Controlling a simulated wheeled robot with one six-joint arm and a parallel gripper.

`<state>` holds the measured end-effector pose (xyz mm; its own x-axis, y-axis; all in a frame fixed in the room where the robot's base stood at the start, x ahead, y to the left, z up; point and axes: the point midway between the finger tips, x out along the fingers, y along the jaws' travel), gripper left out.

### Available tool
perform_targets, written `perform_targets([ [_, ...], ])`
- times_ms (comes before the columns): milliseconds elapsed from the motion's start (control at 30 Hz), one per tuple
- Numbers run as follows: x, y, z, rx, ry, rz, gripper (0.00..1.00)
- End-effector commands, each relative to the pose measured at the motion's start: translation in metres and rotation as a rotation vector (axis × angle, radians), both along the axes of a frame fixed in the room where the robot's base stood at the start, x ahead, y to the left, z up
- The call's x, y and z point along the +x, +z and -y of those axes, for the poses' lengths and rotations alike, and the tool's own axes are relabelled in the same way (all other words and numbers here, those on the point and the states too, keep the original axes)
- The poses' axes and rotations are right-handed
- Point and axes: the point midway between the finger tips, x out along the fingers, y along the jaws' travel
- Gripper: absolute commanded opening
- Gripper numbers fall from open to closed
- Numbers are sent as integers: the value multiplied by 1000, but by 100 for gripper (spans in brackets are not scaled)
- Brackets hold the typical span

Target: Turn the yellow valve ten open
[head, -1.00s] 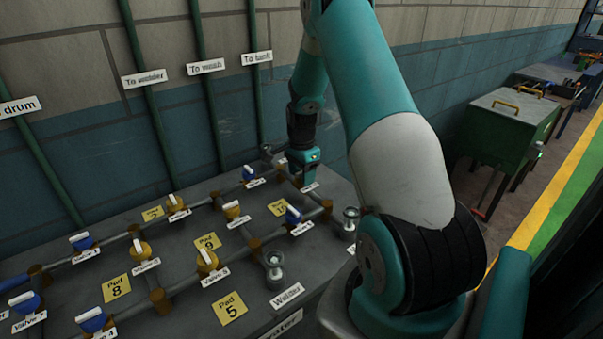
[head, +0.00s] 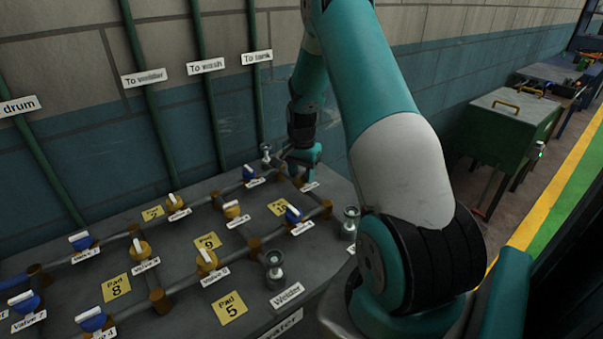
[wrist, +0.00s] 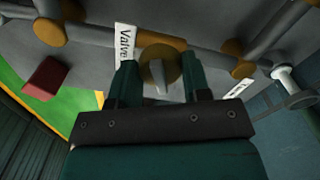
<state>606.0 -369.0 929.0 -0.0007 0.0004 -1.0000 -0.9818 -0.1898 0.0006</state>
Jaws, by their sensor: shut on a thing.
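In the wrist view a yellow valve (wrist: 174,58) with a pale lever handle (wrist: 158,76) sits on a pipe between the two fingers of my gripper (wrist: 160,70). My gripper is shut on this valve. The label beside it (wrist: 125,45) reads "Valve", but its number is cut off by a finger. In the head view my gripper (head: 299,172) is low over the far right end of the pipework and hides the valve it holds. The hand is tilted there.
Blue valves (head: 292,215) and yellow valves (head: 206,262) stand on nearby pipes. Metal posts (head: 274,271) rise from the grey bench near my arm. The tiled wall with green pipes (head: 207,110) is close behind. A red block (wrist: 45,78) shows in the wrist view.

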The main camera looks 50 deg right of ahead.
Motion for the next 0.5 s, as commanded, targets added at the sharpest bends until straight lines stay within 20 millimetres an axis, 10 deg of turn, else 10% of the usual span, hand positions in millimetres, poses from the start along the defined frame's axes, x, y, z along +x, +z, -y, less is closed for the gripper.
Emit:
perform_targets([
  [500,1,1,0,-1,488,3,20],
])
